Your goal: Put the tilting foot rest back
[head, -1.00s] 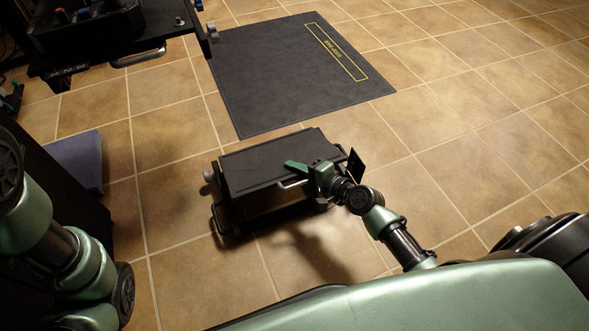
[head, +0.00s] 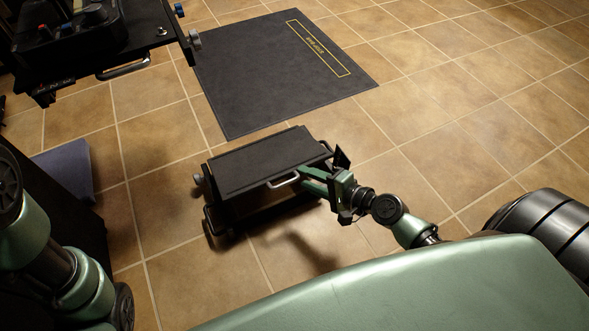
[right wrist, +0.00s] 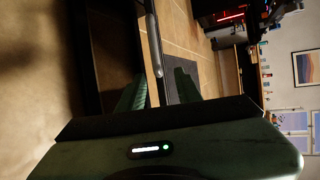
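The foot rest (head: 250,163) is a low black stand with a dark top plate, a knob on its left side and a silver handle (head: 284,182) on its near edge. It stands on the tiles just short of the dark floor mat (head: 270,85). My right gripper (head: 308,178) is at the near right edge of the foot rest, by the handle. In the right wrist view its two green fingers (right wrist: 158,88) are apart, with the silver handle bar (right wrist: 154,45) between them. Contact cannot be told. My left gripper is not in view; only my left arm shows.
A black console (head: 100,45) with knobs and a handle stands at the top left. A bluish block (head: 65,170) lies at the left beside a dark panel. The mat carries a yellow marked rectangle. Tiles on the right are clear.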

